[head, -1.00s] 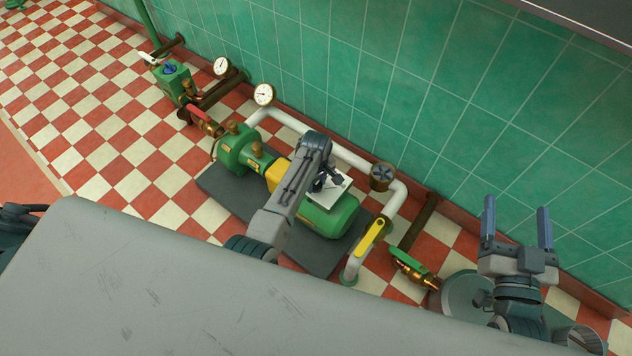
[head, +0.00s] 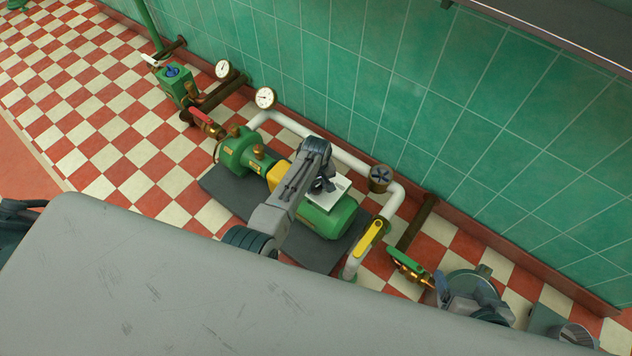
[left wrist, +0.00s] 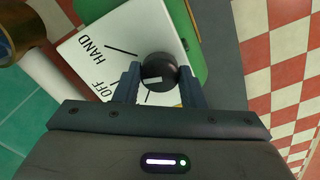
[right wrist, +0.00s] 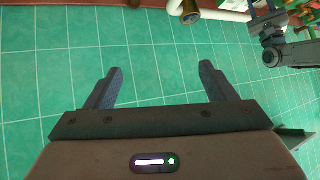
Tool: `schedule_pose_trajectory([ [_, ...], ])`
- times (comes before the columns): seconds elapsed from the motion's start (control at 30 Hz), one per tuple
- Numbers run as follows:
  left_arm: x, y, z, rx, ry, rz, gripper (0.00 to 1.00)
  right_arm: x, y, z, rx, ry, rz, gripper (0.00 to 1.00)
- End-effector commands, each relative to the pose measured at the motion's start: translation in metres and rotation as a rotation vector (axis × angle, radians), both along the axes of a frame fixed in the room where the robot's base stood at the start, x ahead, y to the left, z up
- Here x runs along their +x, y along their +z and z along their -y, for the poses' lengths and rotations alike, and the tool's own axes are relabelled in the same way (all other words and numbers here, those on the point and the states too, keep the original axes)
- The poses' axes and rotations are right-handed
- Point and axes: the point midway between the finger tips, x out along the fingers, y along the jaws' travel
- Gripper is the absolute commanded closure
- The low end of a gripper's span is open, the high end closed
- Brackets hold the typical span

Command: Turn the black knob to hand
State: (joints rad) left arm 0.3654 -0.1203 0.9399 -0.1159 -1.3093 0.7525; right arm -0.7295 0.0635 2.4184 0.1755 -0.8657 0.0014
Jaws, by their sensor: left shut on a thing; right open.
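The black knob (left wrist: 158,70) is round with a white pointer mark and sits on a white plate (left wrist: 135,25) lettered HAND and OFF. Its mark points roughly toward the OFF side in the left wrist view, not at HAND. My left gripper (left wrist: 160,82) is shut on the knob, one finger on each side. In the head view the white plate (head: 328,195) is on the green pump, and my left gripper (head: 320,184) covers the knob. My right gripper (right wrist: 154,82) is open and empty, facing green tiles; it shows low at the right in the head view (head: 462,285).
The green pump (head: 325,222) stands on a dark slab, with a white pipe, a yellow-handled valve (head: 369,237) and a green-handled valve (head: 408,262) to its right. Gauges (head: 265,97) stand at the left. A grey surface (head: 200,280) fills the foreground.

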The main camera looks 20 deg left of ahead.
Motion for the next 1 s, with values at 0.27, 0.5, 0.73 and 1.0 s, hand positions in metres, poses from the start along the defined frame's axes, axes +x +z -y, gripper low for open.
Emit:
schedule_pose_trajectory([
  [0.27, 0.000, 0.004, -0.001, 0.001, -0.196, -0.002, 0.86, -0.007, 0.015, 0.010, -0.080, 0.025, -0.142, 0.22],
  [0.5, 0.000, 0.002, -0.001, 0.001, -0.369, -0.002, 0.86, -0.015, 0.022, 0.020, -0.134, 0.031, -0.244, 0.22],
  [0.73, 0.000, 0.001, 0.000, 0.001, -0.471, 0.000, 0.86, -0.020, 0.026, 0.025, -0.161, 0.031, -0.298, 0.22],
  [1.0, 0.000, 0.000, 0.000, 0.001, -0.517, 0.000, 0.86, -0.022, 0.028, 0.027, -0.172, 0.029, -0.320, 0.22],
])
